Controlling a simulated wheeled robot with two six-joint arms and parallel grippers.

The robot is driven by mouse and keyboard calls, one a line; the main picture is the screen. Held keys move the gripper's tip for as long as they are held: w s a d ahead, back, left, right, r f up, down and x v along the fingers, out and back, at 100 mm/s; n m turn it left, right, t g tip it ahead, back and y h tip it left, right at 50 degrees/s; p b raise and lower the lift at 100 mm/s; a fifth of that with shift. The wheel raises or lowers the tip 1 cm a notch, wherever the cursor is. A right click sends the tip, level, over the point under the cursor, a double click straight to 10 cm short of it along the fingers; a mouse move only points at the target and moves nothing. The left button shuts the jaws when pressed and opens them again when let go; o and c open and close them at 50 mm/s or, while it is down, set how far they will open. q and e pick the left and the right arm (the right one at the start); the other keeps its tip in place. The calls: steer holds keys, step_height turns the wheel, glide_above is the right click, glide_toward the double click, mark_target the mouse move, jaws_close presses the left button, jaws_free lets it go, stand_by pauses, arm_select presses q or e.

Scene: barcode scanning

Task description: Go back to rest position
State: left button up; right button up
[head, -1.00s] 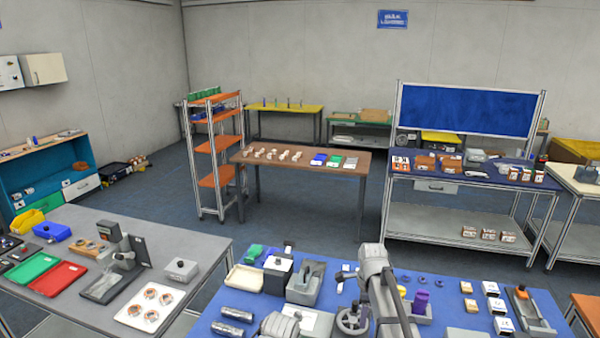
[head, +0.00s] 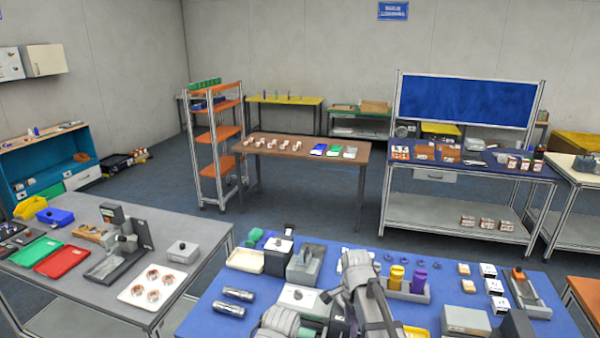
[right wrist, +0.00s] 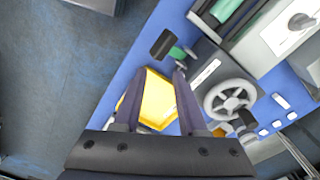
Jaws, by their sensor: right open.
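My right arm (head: 368,290) reaches over the near blue table in the head view, and its gripper is hard to make out there. In the right wrist view my right gripper (right wrist: 154,78) has its two dark fingers apart. A yellow item (right wrist: 158,100) shows beyond and between the fingers, and I cannot tell how far below them it lies. Nothing is seen clamped between the fingers. My left gripper cannot be made out in the head view.
The blue table (head: 215,318) holds two metal cylinders (head: 238,294), a yellow cylinder (head: 396,277), a purple cylinder (head: 419,280) and small boxes. A handwheel (right wrist: 230,100) stands right of my fingers. A grey table (head: 200,232) stands left. Floor (right wrist: 55,90) is open beyond the table edge.

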steer(key=s+a+f+n+b, duration=0.4)
steer(key=s+f+n+b, duration=0.1)
steer(key=s+n, duration=0.3)
steer(key=s+a+f+n+h+b, duration=0.1)
steer(key=s+a+f+n+b, duration=0.3)
steer(key=s+n, duration=0.5)
step_height(320, 180, down, 3)
steer(key=shift+s+f+n+b, duration=0.1)
steer(key=shift+s+n+b, duration=0.15)
steer(key=shift+n+b, duration=0.8)
steer(key=shift+a, duration=0.15)
steer(key=shift+a, duration=0.25)
